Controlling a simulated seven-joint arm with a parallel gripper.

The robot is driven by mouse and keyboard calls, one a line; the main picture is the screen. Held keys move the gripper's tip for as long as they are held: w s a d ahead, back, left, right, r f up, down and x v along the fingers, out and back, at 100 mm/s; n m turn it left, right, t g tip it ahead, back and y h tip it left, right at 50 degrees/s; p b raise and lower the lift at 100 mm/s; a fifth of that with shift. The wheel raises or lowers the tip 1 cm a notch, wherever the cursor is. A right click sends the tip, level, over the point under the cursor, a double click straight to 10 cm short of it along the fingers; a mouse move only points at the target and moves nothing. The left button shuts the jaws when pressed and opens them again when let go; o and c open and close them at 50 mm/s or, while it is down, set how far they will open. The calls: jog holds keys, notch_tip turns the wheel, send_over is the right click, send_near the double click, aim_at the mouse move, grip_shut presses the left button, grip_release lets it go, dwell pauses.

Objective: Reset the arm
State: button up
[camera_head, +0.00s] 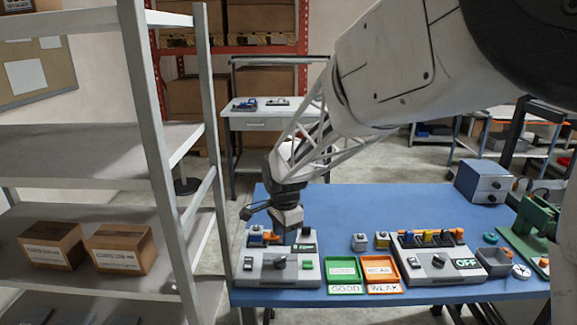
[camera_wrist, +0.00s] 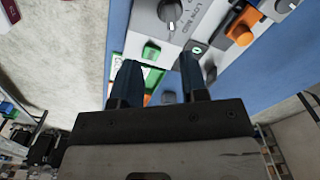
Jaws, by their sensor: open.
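My gripper (camera_head: 286,216) hangs over the left end of the blue workbench (camera_head: 345,205), above the left grey device (camera_head: 260,268). In the wrist view my gripper (camera_wrist: 157,75) has its two dark fingers apart, with nothing between them that I can see as held. Beyond the fingers the grey device (camera_wrist: 215,30) shows a round dial, a green button (camera_wrist: 151,50) and an orange part (camera_wrist: 241,32). Whether the fingertips touch the device cannot be told.
A green tray (camera_head: 329,269) marked GOOD and an orange tray (camera_head: 398,271) marked WEAK lie right of the device. A second grey device (camera_head: 438,266) reads OFF. Metal shelving (camera_head: 170,180) rises close on the left.

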jog(key=s+d+r+n+t, duration=0.1)
jog(key=s+d+r+n, duration=0.65)
jog(key=s+d, duration=0.7)
jog(key=s+d+r+n, duration=0.1)
jog(key=s+d+n, duration=0.1)
jog(key=s, duration=0.6)
jog(key=s+d+r+n+t, duration=0.1)
jog(key=s+d, duration=0.3)
jog(key=s, duration=0.5)
jog(key=shift+n, duration=0.45)
